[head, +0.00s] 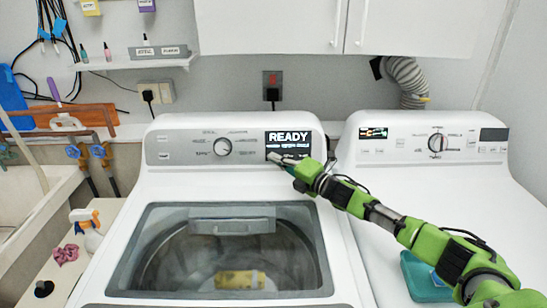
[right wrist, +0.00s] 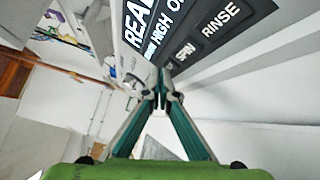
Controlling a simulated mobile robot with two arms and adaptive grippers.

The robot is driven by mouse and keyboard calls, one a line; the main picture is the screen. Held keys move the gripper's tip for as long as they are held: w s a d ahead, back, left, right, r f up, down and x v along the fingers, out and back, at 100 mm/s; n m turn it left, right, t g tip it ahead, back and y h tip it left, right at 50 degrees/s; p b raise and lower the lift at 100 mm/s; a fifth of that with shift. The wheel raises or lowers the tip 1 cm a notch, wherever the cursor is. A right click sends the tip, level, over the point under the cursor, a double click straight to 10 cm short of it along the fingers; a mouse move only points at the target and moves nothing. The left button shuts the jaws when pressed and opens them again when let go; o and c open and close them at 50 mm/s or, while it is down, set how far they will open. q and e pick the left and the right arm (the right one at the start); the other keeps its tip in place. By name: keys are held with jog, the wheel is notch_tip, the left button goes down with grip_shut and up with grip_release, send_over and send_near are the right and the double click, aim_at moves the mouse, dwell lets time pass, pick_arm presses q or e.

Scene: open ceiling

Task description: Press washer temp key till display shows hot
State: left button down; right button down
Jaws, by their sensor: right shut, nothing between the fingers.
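The white washer (head: 170,182) stands in the middle of the head view, with a grey control panel, a round dial (head: 222,146) and a glass lid. Its black display (head: 289,138) reads READY, with a smaller line below. My right gripper (head: 272,157) is shut and empty, its tip by the panel at the display's lower left. Contact cannot be told. In the right wrist view the shut fingers (right wrist: 162,98) point at the panel. The display (right wrist: 140,28) shows part of READY and HIGH there, near labels SPIN and RINSE. The temp key cannot be made out. My left gripper is not in view.
A second white machine (head: 385,195) stands to the right, with a teal container (head: 424,278) on top under my right arm. A sink (head: 30,200) and a spray bottle (head: 88,232) are at the left. White cabinets (head: 270,28) hang above.

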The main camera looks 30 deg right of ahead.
jog(key=shift+w+d, duration=0.1)
dwell(0.6)
jog(key=shift+s+a+r, duration=0.2)
jog(key=shift+s+a, duration=0.15)
jog(key=shift+s, duration=0.3)
jog(key=shift+p, duration=0.4)
jog(key=s, duration=0.1)
jog(key=s+a+r+p, duration=0.1)
jog(key=s+a+p, duration=0.1)
jog(key=s, duration=0.1)
jog(key=shift+s+r, duration=0.1)
jog(key=shift+r, duration=0.25)
